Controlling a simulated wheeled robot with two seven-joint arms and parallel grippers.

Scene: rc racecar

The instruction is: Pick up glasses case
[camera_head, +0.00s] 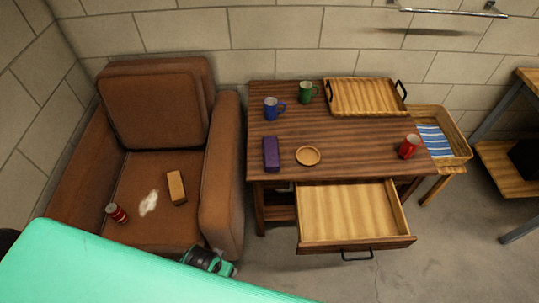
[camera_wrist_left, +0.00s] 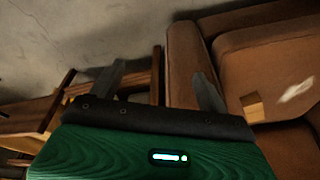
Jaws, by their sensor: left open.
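The glasses case, as I take it, is the long purple box (camera_head: 271,154) lying at the left front of the brown wooden table (camera_head: 355,130). My left gripper (camera_head: 212,262) is low in front of the armchair, below and left of the table, well apart from the case. In the left wrist view the two dark fingers of my left gripper (camera_wrist_left: 159,72) are spread with nothing between them. I cannot make out the purple case in that view. My right gripper is not in view.
An empty drawer (camera_head: 350,212) sticks out in front. The armchair (camera_head: 225,170) stands left, with a can (camera_head: 117,213) on its seat.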

